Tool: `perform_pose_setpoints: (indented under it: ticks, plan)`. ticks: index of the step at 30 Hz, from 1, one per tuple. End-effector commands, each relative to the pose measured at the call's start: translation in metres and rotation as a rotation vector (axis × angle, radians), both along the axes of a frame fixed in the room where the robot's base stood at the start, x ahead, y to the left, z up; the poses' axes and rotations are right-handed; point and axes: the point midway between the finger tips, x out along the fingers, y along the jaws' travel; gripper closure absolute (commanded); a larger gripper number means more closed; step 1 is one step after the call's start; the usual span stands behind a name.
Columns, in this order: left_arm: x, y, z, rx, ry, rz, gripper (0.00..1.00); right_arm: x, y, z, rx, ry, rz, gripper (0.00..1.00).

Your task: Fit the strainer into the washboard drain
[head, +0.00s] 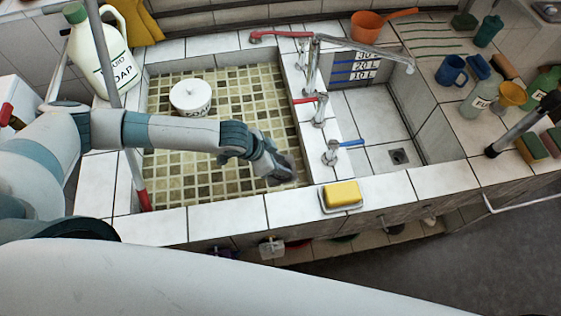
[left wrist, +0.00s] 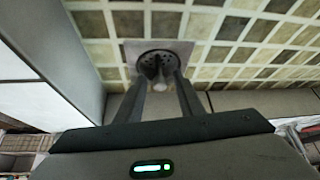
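My left gripper (head: 284,174) reaches down into the tiled left basin (head: 225,150), near its front right corner. In the left wrist view its two dark fingers (left wrist: 159,70) come close together at the middle of the round, perforated strainer (left wrist: 177,54). The fingers look closed on its centre, which they partly hide. The square grey washboard drain plate (left wrist: 186,47) shows around the strainer. I cannot tell whether the strainer is seated or slightly above the drain. In the head view my gripper hides both. My right gripper is not in view.
A yellow soap bar (head: 342,194) lies on the front ledge. Taps (head: 331,150) line the divider to the right. The second basin (head: 375,125) has its own drain (head: 398,156). A soap jug (head: 97,50) stands at the back left.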

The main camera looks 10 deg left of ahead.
Motion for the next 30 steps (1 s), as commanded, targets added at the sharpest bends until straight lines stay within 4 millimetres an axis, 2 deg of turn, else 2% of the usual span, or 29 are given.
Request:
perform_pose_setpoints:
  ticks: [10, 17, 26, 30]
  plan:
    - [0.0, 0.0, -0.001, 0.0, 0.0, 0.0, 0.66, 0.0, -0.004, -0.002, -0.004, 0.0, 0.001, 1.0]
    - [0.001, 0.0, -0.005, 0.001, -0.001, 0.0, 0.66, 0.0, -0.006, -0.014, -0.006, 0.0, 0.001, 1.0]
    - [-0.015, 0.016, 0.03, -0.001, 0.0, 0.001, 0.66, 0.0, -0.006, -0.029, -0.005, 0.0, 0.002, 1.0]
    - [-0.023, 0.027, 0.054, 0.0, -0.001, 0.0, 0.66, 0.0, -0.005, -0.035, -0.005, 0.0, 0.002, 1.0]
